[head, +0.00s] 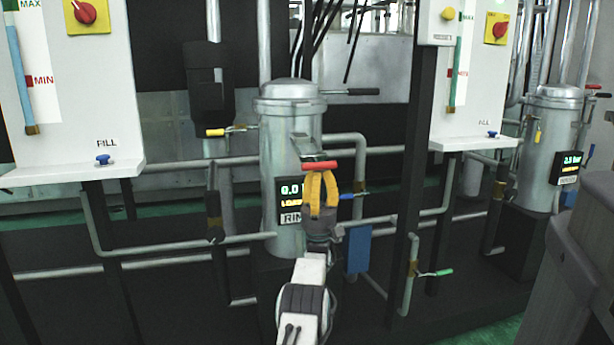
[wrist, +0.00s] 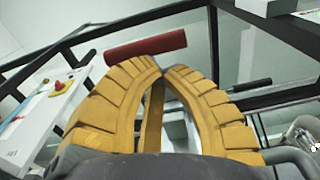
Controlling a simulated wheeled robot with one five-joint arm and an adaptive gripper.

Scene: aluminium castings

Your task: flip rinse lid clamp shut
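The rinse vessel (head: 283,160) is a grey metal cylinder in the middle of the head view, its label partly hidden by my gripper. Its domed lid (head: 290,90) sits on top. The lid clamp has a red crossbar handle (head: 320,165) low on a grey metal lever at the vessel's front. In the wrist view the red handle (wrist: 145,47) lies just beyond my fingertips, towards the left. My gripper (head: 319,174) has yellow fingers, with the tips drawn together just below the handle. The wrist view shows the tips (wrist: 165,69) close together with nothing clearly held between them.
A black-gripped lever (head: 350,92) sticks out right of the lid. Pipes with a blue-handled valve (head: 352,195) run right of the vessel. White fill panels (head: 75,90) stand left and right (head: 465,80). A second vessel (head: 550,150) stands at the far right.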

